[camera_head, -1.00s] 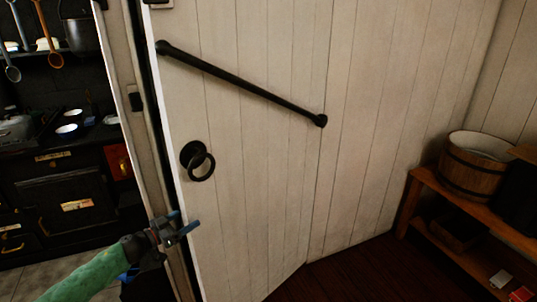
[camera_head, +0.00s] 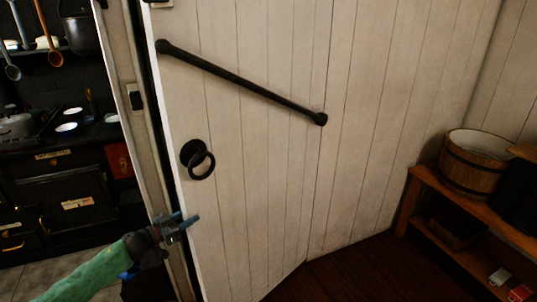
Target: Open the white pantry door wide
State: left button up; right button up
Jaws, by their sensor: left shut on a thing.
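The white pantry door (camera_head: 255,170) is made of vertical planks and fills the middle of the head view. It stands ajar, with its left edge apart from the door frame (camera_head: 135,97) and a dark gap between them. It carries a black ring handle (camera_head: 199,160) and a slanting black bar (camera_head: 240,83). My left gripper (camera_head: 183,222) is shut on the door's left edge, below the ring handle, with a blue finger showing on the door's near face. The contact behind the edge is hidden. My right gripper is not in view.
A black stove (camera_head: 65,190) with pans stands beyond the doorway at left. A wooden shelf (camera_head: 470,225) bearing a wooden tub (camera_head: 476,163) stands at right. Dark floorboards (camera_head: 345,275) in front of the door are clear in the lower middle.

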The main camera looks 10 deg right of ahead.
pick_arm(q)
jog(key=shift+s+d+r, duration=0.1)
jog(key=shift+s+d, duration=0.05)
jog(key=shift+n+t+y, duration=0.6)
jog(key=shift+t, duration=0.2)
jog(key=s+d+p, duration=0.2)
jog(key=s+d, duration=0.1)
jog(key=s+d+p, duration=0.3)
jog(key=s, duration=0.1)
jog(key=shift+s+d, duration=0.15)
jog(key=shift+s+d+p, duration=0.3)
jog(key=shift+s+d, duration=0.1)
jog(key=shift+s, duration=0.05)
jog(key=shift+o, duration=0.2)
jog(key=s+d+n+t+y+p, duration=0.1)
jog(key=s+d+y+p, duration=0.1)
jog(key=s+d, duration=0.5)
jog(key=shift+d+n+t, duration=0.3)
jog(key=shift+d, duration=0.4)
jog(key=shift+s, duration=0.1)
